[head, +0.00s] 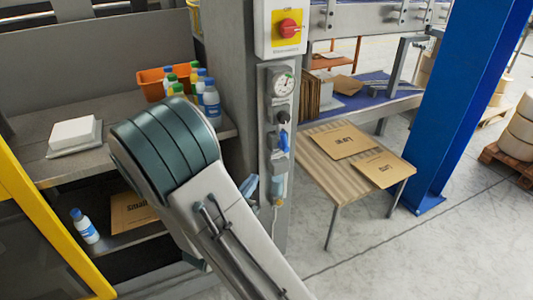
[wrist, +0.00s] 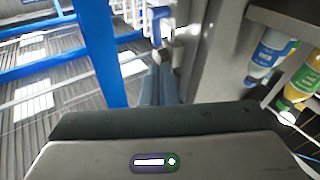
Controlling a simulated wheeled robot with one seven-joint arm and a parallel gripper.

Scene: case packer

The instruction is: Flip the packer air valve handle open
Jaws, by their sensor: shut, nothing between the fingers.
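The air valve's blue handle (head: 284,139) sits on the grey column below a round gauge (head: 283,83) and a black knob. It looks upright, roughly in line with the column. A blue part that looks like this handle (wrist: 159,20) shows at the top of the wrist view, just beyond the fingertips. My gripper (head: 251,185) is mostly hidden behind my arm in the head view; a bluish finger part shows left of the valve assembly, lower than the handle. In the wrist view my gripper's fingers (wrist: 157,68) are together and empty. Contact with the handle cannot be told.
A red rotary switch (head: 289,28) is above the gauge. A shelf with bottles (head: 210,101) and an orange bin (head: 153,82) stands left of the column. A wooden table (head: 328,158) with flat cartons stands right, before a blue post (head: 455,100).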

